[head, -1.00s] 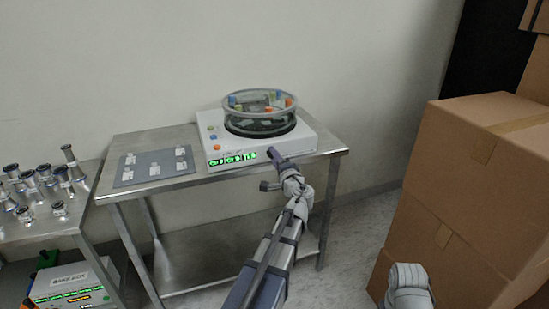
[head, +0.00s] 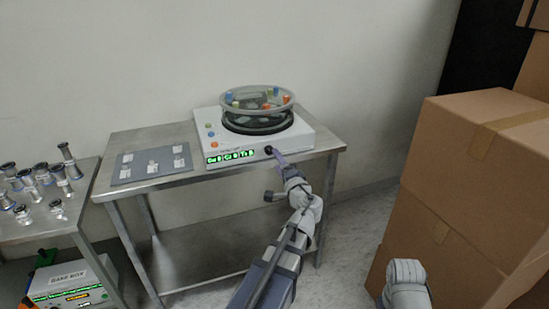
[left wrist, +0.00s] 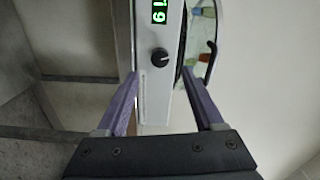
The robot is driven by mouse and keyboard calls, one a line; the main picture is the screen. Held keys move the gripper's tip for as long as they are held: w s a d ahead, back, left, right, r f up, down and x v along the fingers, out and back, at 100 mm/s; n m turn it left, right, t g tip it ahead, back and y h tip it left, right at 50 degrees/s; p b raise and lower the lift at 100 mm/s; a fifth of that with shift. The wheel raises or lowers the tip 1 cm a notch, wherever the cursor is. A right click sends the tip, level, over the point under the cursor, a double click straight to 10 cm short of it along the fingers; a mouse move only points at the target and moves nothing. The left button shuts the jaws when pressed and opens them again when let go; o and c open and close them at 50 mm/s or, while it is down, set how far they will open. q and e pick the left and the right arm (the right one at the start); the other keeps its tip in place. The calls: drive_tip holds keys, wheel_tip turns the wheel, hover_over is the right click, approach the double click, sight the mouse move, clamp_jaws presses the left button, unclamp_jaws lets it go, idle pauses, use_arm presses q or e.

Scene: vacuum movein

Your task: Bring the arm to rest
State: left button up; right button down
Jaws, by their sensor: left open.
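My left gripper (head: 274,157) is open and empty in front of the white machine (head: 305,135) on the steel table, close to its front face. In the left wrist view, the purple fingers (left wrist: 158,76) are spread apart, with the black knob (left wrist: 160,57) in line with the gap between them. The knob also shows in the head view (head: 268,149) just beyond the fingertips. I cannot tell whether a finger touches the machine. Of my right arm, only a grey rounded link (head: 405,283) shows at the bottom right; its gripper is out of view.
A clear round chamber (head: 257,101) with several coloured pieces sits on the machine. A grey mat (head: 152,165) with small pale items lies left of it. Glassware (head: 38,182) stands on the left table (head: 28,238). Stacked cardboard boxes (head: 478,190) stand close on the right.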

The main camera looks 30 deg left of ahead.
use_arm(q)
drive_tip(key=shift+v, duration=1)
drive_tip(key=s+d+r+n+g+h+p, duration=0.1)
drive_tip(key=s+d+r+g+h+p, duration=0.1)
drive_tip(key=s+d+g+h+p, duration=0.4)
drive_tip(key=s+d+r+n+g+h+p, duration=0.1)
drive_tip(key=s+d+g+h+p, duration=0.5)
drive_tip(key=s+d+p, duration=1)
drive_tip(key=d+p, duration=0.3)
drive_tip(key=d, duration=0.5)
drive_tip(key=shift+d+r+n+p, duration=0.2)
drive_tip(key=shift+r+n+p, duration=0.1)
drive_tip(key=shift+r, duration=0.05)
